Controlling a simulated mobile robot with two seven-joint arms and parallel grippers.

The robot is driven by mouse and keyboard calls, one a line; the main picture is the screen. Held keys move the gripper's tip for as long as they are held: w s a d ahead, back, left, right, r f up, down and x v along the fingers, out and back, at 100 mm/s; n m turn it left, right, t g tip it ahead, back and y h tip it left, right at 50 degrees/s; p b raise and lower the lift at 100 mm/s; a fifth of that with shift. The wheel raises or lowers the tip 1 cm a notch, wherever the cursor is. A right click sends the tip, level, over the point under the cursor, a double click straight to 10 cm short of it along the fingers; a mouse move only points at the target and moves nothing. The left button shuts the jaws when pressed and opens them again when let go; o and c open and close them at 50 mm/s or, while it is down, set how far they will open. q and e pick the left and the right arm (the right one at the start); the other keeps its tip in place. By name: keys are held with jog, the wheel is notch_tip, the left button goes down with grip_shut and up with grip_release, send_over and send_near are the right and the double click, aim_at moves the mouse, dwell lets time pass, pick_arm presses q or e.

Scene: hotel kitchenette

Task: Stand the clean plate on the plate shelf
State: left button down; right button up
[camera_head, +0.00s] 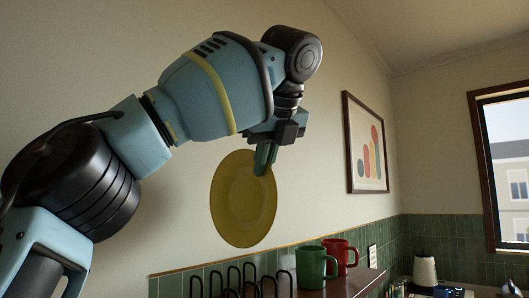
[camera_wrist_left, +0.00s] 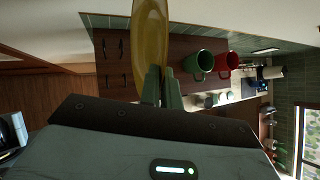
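The yellow plate (camera_head: 243,205) hangs upright in the air in the head view, its face turned toward the camera. My left gripper (camera_head: 262,168) is shut on its upper right rim. In the left wrist view the plate (camera_wrist_left: 151,40) shows nearly edge-on between the fingers (camera_wrist_left: 162,88). The plate shelf shows as a rack of black wire loops (camera_head: 238,280) at the bottom of the head view, below the plate and apart from it. In the left wrist view the dark loops (camera_wrist_left: 109,62) lie on a brown wooden surface. My right gripper is in neither view.
A green mug (camera_head: 312,267) and a red mug (camera_head: 342,256) stand right of the rack on the brown wooden top (camera_head: 350,284). A framed picture (camera_head: 366,145) hangs on the wall. A cream kettle (camera_head: 425,270) stands farther right, by the window. The air around the plate is clear.

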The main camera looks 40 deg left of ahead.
aim_at(265, 230)
pick_arm(q)
jog(key=shift+f, duration=6.3)
jog(key=shift+f, duration=0.35)
jog(key=c, duration=1.5)
grip_release()
jog(key=shift+c, duration=0.2)
jog(key=v, duration=0.7)
jog(key=shift+s+d+r, duration=0.2)
jog(key=shift+d+r, duration=0.05)
